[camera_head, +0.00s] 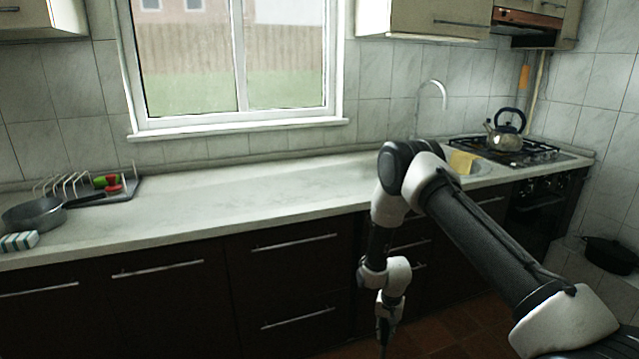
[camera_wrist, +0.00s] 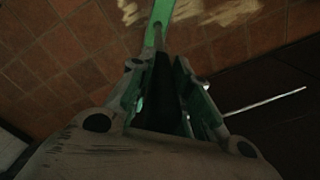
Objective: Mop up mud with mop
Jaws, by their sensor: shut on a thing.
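My gripper (camera_wrist: 158,75) points down at the tiled floor in the wrist view and is shut on the green mop (camera_wrist: 162,14). The green part of the mop stretches from between my fingers to the top edge; its far end is out of view. Pale brown mud (camera_wrist: 228,12) lies on the floor tiles in patches on both sides of the mop. In the head view my gripper (camera_head: 384,330) hangs low in front of the dark cabinets, and neither the mop nor the mud can be made out there.
Dark cabinets with bar handles (camera_head: 298,318) stand close behind my arm. Above them runs a pale counter (camera_head: 230,200) with a pan (camera_head: 35,213) at left and a kettle (camera_head: 506,136) on the stove at right. A dark pot (camera_head: 610,254) sits at far right. Red-brown floor tiles (camera_wrist: 60,55) are bare nearby.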

